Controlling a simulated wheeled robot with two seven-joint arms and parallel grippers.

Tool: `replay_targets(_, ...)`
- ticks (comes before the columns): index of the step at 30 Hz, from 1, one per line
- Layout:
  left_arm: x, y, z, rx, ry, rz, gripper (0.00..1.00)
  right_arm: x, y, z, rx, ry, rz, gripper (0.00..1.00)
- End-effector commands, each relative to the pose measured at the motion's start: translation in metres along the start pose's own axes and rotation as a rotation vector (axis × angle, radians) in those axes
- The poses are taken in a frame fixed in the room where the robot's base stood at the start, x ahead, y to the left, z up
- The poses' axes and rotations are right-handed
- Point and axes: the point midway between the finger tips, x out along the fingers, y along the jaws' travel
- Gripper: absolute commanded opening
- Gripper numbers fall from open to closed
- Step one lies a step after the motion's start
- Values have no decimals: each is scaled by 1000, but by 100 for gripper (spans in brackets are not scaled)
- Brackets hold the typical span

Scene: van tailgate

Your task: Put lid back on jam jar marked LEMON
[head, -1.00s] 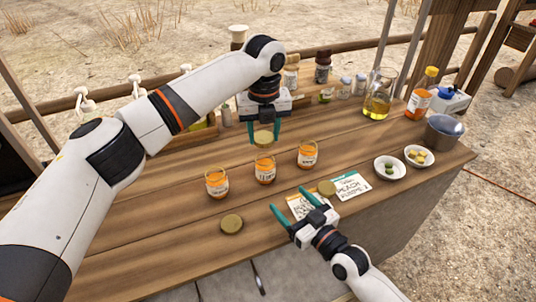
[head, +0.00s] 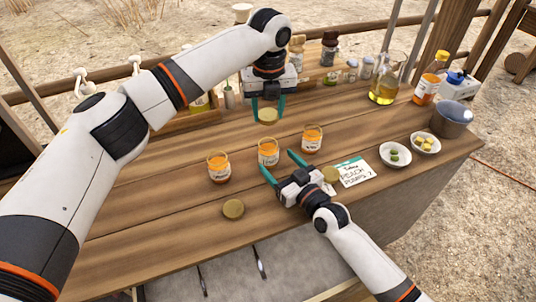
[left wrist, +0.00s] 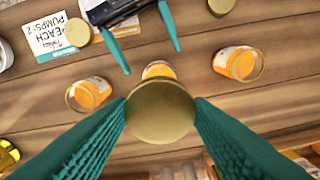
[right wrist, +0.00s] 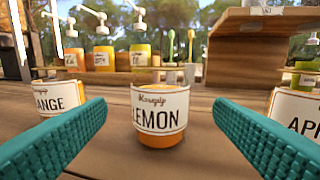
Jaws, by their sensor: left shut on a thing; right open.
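The jam jar marked LEMON (right wrist: 160,115) is open and upright, middle of three orange jars; it also shows in the head view (head: 268,153). My left gripper (head: 268,112) is shut on a gold lid (left wrist: 160,110), held level above the table and apart from the jar. In the left wrist view the lid partly hides the LEMON jar (left wrist: 158,70). My right gripper (head: 279,163) is open and empty, low in front of the LEMON jar. In the right wrist view its fingers lie left and right of the jar, not touching it.
The ORANGE jar (right wrist: 58,98) stands left and a jar whose label starts "AP" (right wrist: 296,120) right. Two loose lids lie on the table (head: 233,208) (head: 330,174). A PEACH PUMPS card (head: 354,172), two bowls, a metal pot (head: 452,120) and a glass flask (head: 384,85) stand right.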

Motion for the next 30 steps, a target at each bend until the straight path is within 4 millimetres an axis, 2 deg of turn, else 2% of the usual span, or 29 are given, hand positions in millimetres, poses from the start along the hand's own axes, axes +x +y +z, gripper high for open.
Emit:
replay_targets(3,0,0,0,0,0,0,25,23,0,0,0,0,1,76)
replay_targets(9,0,0,0,0,0,0,25,48,0,0,0,0,0,76)
replay_targets(14,0,0,0,0,0,0,25,56,0,0,0,1,0,76)
replay_targets(22,0,0,0,0,0,0,25,56,0,0,0,1,0,76)
replay_targets(23,0,0,0,0,0,0,25,56,0,0,0,1,0,75)
replay_targets(30,0,0,0,0,0,0,25,56,0,0,0,1,0,35)
